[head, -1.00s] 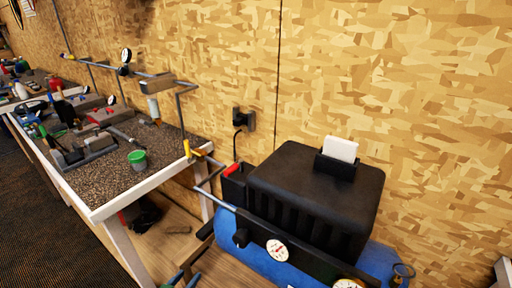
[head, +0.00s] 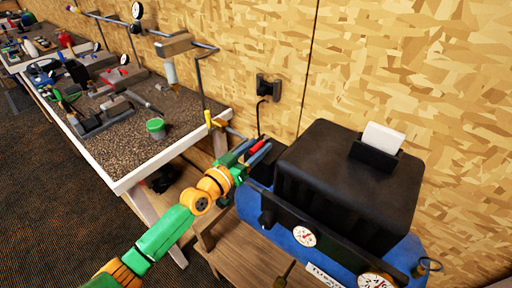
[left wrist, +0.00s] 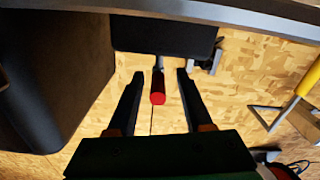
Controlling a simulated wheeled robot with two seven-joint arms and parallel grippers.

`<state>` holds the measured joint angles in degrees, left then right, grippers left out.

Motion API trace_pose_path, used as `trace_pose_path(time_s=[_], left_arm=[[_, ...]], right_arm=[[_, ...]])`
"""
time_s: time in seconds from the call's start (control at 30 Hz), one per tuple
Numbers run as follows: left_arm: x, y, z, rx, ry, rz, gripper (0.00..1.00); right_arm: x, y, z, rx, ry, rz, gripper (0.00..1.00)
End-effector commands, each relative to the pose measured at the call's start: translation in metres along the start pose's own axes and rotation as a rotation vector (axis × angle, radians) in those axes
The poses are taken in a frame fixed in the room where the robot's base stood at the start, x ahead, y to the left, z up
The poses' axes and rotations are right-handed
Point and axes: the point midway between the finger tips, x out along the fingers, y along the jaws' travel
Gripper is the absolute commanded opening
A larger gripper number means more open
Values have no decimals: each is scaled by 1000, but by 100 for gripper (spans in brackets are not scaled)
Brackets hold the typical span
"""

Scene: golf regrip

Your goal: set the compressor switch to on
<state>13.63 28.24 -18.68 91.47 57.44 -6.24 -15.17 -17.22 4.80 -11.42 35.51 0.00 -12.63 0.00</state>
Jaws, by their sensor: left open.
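The compressor has a blue tank (head: 284,236) and a black housing (head: 345,175). Its switch is a red-tipped lever (head: 257,147) on a small black box (head: 262,172) at the housing's left side. My left gripper (head: 259,149) is open, with its fingers around the lever. In the left wrist view the red tip (left wrist: 158,90) lies between the two open fingers (left wrist: 160,74), with a gap on each side and no visible contact. The black box (left wrist: 163,38) is beyond it. I cannot tell the switch's setting. My right gripper is not in view.
A gravel-topped workbench (head: 128,180) with tools and a green cup (head: 156,128) stands left of the compressor. A wall outlet (head: 268,88) with a cord is behind the switch. Gauges (head: 305,236) sit on the compressor's front. A wooden shelf (head: 245,262) lies below.

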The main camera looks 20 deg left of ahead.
Motion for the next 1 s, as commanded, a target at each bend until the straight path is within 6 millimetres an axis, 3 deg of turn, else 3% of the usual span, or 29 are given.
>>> trace_pose_path(time_s=[0.1,0.27,0.3,1.0], left_arm=[[0,0,0,0,0,0,48],[0,0,0,0,0,0,5],[0,0,0,0,0,0,0],[0,0,1,0,-2,0,0]], right_arm=[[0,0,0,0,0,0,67],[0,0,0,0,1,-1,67],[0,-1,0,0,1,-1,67],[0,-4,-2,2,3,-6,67]])
